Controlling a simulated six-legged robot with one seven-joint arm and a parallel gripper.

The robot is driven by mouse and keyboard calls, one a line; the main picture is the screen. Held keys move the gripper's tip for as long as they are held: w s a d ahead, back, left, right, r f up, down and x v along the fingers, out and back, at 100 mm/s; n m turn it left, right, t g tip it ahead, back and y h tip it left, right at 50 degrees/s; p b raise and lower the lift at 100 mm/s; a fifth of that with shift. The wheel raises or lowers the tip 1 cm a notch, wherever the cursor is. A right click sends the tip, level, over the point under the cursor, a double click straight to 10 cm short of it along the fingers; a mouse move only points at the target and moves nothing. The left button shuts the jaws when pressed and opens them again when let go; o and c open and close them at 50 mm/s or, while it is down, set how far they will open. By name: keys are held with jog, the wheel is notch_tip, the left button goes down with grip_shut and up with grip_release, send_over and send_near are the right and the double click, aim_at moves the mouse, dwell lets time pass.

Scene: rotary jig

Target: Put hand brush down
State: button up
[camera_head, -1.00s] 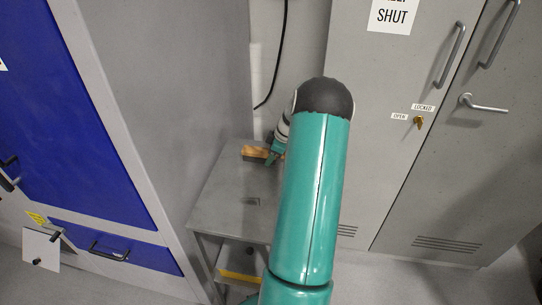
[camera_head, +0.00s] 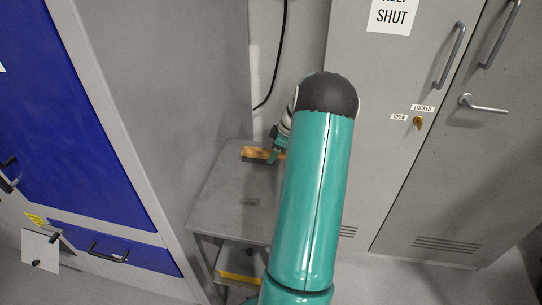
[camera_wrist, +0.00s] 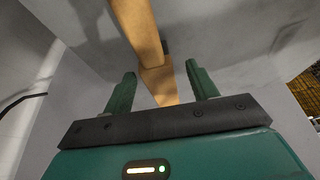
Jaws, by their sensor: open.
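The hand brush (camera_head: 256,153) has a light wooden body. It lies at the back of a small grey metal table (camera_head: 222,215), near the wall. My gripper (camera_head: 275,158) is at the brush's right end, partly hidden behind my own arm. In the wrist view the long wooden brush (camera_wrist: 143,35) runs up between and beyond the two green fingers of my gripper (camera_wrist: 161,70). The fingers stand apart, with visible space on both sides of the wood. I cannot tell whether either finger touches it. The brush's right part is hidden in the head view.
A grey cabinet with blue panels (camera_head: 75,120) stands close on the left. Grey lockers (camera_head: 375,150) with handles stand on the right. A black cable (camera_head: 280,60) hangs on the wall behind. The front of the tabletop is mostly clear, and a lower shelf (camera_head: 235,262) sits beneath.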

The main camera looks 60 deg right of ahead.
jog(key=v, duration=0.8)
jog(key=shift+d+r, duration=0.15)
jog(key=shift+r, duration=0.25)
jog(key=w+a+r+m+h, duration=0.15)
jog(key=a+r, duration=0.35)
jog(key=a, duration=0.5)
jog(key=w+a+r, duration=0.3)
jog(key=a+r, duration=0.2)
jog(key=a, duration=0.4)
jog(key=w+a+r, duration=0.3)
jog(key=a+r, duration=0.1)
jog(key=a, duration=0.6)
jog(key=s+a+r+m, duration=0.1)
jog(key=s+a, duration=0.6)
jog(key=a, duration=0.4)
jog(key=s+a+r+m+t, duration=0.1)
jog(key=s+a+m, duration=0.1)
jog(key=s+a, duration=0.5)
jog(key=a, duration=0.5)
jog(key=shift+s+t, duration=0.2)
jog(key=shift+t, duration=0.1)
jog(key=shift+r, duration=0.15)
jog(key=c, duration=0.5)
